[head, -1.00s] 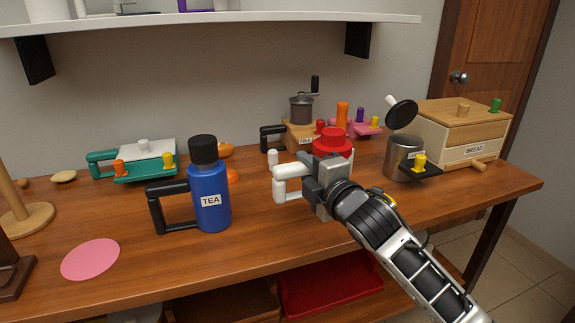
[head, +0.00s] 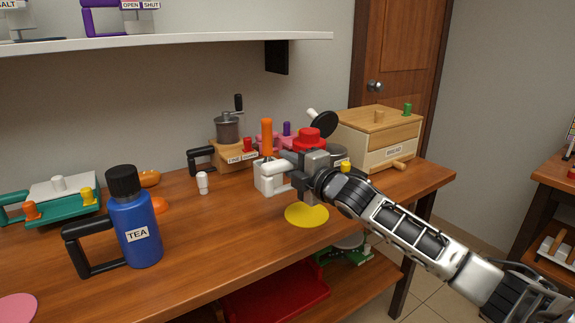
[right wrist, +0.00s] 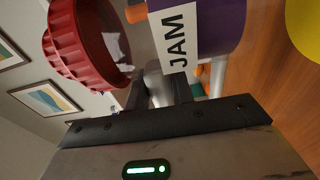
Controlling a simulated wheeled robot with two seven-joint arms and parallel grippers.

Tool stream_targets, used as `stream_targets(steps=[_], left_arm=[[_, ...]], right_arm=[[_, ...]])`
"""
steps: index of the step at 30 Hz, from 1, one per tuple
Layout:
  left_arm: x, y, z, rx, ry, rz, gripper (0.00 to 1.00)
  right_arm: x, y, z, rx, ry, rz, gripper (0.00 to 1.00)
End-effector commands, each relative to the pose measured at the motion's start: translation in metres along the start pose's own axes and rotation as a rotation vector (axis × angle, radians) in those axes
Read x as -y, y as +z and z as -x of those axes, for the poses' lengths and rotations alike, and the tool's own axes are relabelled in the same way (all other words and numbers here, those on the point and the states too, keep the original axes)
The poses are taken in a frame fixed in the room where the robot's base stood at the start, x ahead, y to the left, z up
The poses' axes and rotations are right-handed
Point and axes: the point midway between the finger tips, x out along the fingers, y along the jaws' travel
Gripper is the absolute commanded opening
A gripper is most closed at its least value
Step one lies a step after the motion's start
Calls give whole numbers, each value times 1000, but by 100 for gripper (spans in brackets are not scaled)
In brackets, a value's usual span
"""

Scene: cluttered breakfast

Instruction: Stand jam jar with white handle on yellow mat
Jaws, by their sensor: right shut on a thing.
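The jam jar shows its red lid (head: 309,135) above my right gripper in the head view; the gripper hides most of its body. Its white handle (head: 266,184) sticks out to the left. In the right wrist view, the purple body with a JAM label (right wrist: 178,38) and the ridged red lid (right wrist: 75,50) are close to the camera. My right gripper (head: 303,172) is shut on the jar, apparently at its handle. The round yellow mat (head: 307,216) lies bare on the table just below and in front of the gripper; its edge shows in the right wrist view (right wrist: 305,28). My left gripper is out of view.
A blue TEA flask (head: 138,225) with a black handle stands at left. A small white shaker (head: 202,183) and a grinder (head: 228,135) stand left of the jar. A wooden bread box (head: 378,138) and a black lid (head: 324,123) are behind. Table around the mat's front is clear.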

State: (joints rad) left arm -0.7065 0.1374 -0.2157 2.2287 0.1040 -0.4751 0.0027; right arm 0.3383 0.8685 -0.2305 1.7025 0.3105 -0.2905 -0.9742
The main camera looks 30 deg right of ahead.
Motion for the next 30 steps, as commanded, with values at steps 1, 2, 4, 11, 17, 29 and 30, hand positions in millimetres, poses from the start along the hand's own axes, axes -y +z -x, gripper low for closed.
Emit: stream_targets(steps=[1, 2, 4, 11, 17, 29, 30], left_arm=[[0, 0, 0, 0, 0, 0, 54], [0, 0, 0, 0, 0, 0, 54], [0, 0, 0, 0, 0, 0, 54], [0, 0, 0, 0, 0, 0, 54], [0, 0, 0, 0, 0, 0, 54], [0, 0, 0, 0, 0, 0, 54], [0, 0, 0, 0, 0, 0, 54]], right_arm=[[1, 0, 0, -1, 4, 0, 0], [3, 0, 0, -1, 3, -1, 0], [8, 0, 0, -1, 4, -2, 0], [35, 0, 0, 0, 3, -2, 0], [57, 0, 0, 0, 2, -2, 0], [76, 0, 0, -1, 5, 1, 0], [76, 0, 0, -1, 5, 0, 0]])
